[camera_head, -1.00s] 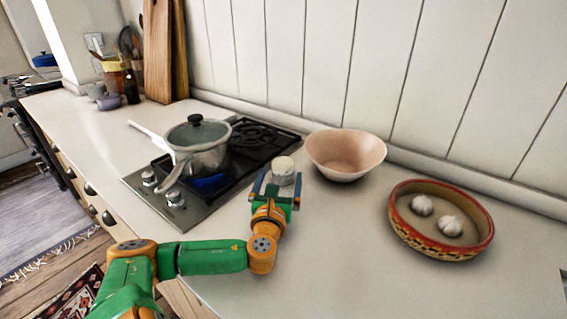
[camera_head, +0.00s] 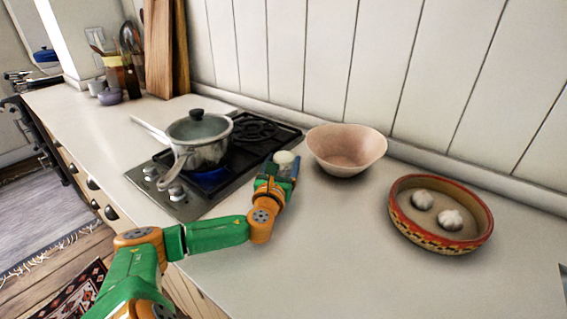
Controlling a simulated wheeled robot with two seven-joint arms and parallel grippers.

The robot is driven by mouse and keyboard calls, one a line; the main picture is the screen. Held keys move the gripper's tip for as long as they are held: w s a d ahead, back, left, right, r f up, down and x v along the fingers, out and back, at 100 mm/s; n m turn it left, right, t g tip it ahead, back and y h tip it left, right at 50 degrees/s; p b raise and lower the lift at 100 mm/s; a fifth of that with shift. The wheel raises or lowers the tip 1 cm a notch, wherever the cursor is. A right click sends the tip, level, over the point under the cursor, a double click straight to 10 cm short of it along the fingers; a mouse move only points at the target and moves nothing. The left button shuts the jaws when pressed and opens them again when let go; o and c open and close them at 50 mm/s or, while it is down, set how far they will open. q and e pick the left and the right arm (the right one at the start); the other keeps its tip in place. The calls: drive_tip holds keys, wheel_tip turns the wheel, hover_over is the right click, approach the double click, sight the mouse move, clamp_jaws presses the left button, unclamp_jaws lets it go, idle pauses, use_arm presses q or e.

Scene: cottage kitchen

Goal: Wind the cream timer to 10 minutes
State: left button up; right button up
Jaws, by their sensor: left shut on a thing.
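The cream timer (camera_head: 285,157) stands on the counter between the hob and the pink bowl. Only its pale round top shows clearly; the rest is hidden behind my left gripper. My left gripper (camera_head: 282,168) is shut on the timer from the front, with its blue fingers at the timer's sides. The timer's dial marks are too small to read. My right gripper is not in view.
A lidded pot (camera_head: 199,140) stands on the black hob (camera_head: 254,135), its handle pointing left. A pink bowl (camera_head: 346,150) is close at right. A red-rimmed dish (camera_head: 403,229) with two garlic bulbs lies further right. The front counter is clear.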

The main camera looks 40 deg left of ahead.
use_arm(q)
drive_tip(key=shift+m+t+h, duration=0.3)
drive_tip(key=shift+m+h, duration=0.1)
drive_tip(key=shift+h, duration=0.1)
drive_tip(key=o, duration=1.3)
drive_tip(key=shift+v, duration=3.6)
